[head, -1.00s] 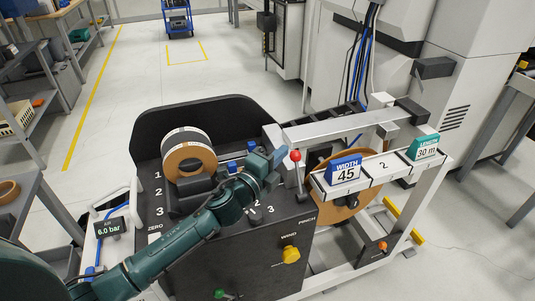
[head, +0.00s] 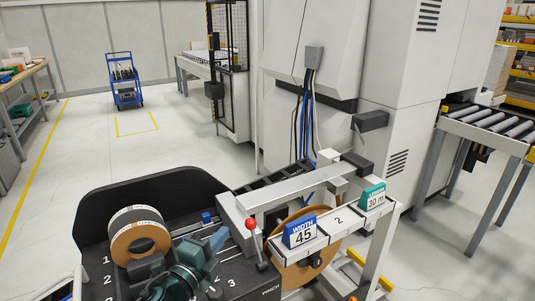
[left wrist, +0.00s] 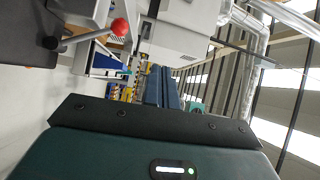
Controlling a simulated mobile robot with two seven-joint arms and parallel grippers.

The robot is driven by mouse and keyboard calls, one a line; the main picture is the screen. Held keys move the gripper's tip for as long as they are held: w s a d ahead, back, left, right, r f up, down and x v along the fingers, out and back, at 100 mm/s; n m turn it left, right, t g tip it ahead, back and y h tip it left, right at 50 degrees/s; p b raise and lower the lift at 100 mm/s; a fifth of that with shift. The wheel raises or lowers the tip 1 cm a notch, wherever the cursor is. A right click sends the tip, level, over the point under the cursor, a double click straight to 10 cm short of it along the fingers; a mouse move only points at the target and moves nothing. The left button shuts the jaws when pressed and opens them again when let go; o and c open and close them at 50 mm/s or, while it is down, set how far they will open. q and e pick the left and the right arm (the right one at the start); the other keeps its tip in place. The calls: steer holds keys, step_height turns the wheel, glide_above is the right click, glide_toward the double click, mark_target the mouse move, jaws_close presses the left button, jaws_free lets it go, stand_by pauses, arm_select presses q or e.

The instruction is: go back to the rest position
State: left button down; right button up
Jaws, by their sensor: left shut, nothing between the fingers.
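My left gripper (head: 216,240) is over the black machine panel (head: 244,288) in the head view, just left of the lever with the red knob (head: 251,224). Its blue-grey fingers are together with nothing between them. In the left wrist view the shut fingers (left wrist: 163,88) point away from the camera, and the red knob (left wrist: 120,27) shows at upper left. The fingers look apart from the lever. My right gripper is not in view.
A roll of edge band (head: 139,235) sits on the panel at left. A blue WIDTH 45 tag (head: 300,232) and a green 30 m tag (head: 373,197) stand on the white rail. A blue cart (head: 124,85) and open floor lie behind.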

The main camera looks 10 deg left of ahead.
arm_select(q)
steer(key=s+f+n+g+y, duration=0.2)
steer(key=s+f+n+g, duration=0.4)
steer(key=s+f+n, duration=1.2)
steer(key=s+f, duration=0.3)
steer(key=s, duration=0.2)
steer(key=shift+d+n+g+y, duration=0.2)
steer(key=shift+n+g+y, duration=0.1)
steer(key=shift+y, duration=0.1)
steer(key=shift+s+f, duration=0.1)
